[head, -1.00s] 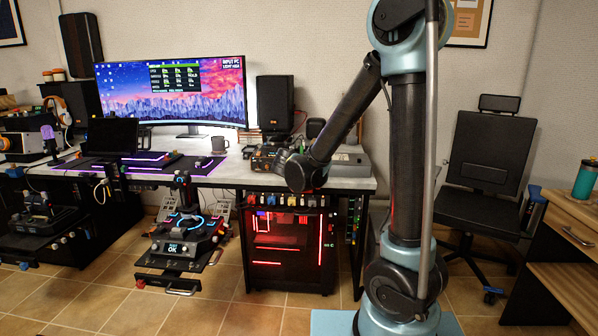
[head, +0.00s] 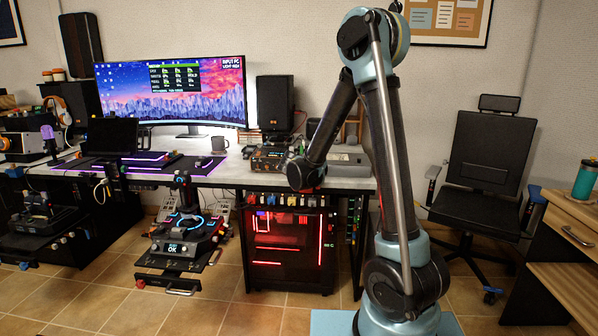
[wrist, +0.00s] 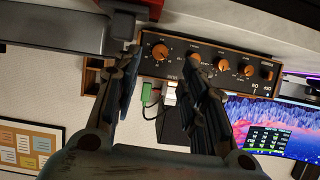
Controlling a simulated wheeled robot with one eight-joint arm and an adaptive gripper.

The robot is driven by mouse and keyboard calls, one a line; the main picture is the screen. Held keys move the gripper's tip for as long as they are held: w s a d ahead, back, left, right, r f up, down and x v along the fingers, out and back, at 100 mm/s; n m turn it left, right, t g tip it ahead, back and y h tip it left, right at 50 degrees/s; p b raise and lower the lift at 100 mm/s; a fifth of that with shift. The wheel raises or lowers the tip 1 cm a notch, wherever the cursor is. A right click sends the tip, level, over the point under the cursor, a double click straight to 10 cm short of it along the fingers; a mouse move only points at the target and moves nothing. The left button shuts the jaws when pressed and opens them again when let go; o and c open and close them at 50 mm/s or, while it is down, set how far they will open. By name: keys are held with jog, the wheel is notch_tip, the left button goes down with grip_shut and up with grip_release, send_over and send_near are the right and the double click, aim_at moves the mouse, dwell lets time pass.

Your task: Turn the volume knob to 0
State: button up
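A dark panel with an orange edge (wrist: 207,62) spans the upper part of the wrist view, which is upside down. It carries several orange-ringed knobs; the leftmost knob (wrist: 160,51) shows between my fingertips. Another knob (wrist: 222,66) is just right of the right fingertip. The labels are too small to read, so I cannot tell which is the volume knob. My gripper (wrist: 163,62) is open, its fingers apart with nothing visibly held. Whether a fingertip touches the panel is unclear. In the head view a knobbed box (head: 268,159) sits on the desk; my arm hides the gripper.
The desk (head: 235,178) holds a wide monitor (head: 172,92), a mug (head: 219,144), a speaker (head: 274,103) and a grey device (head: 343,165) behind my arm. A red-lit computer case (head: 287,247) stands below.

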jog(key=shift+x, duration=3.35)
jog(key=shift+c, duration=0.6)
jog(key=shift+d, duration=0.1)
grip_shut()
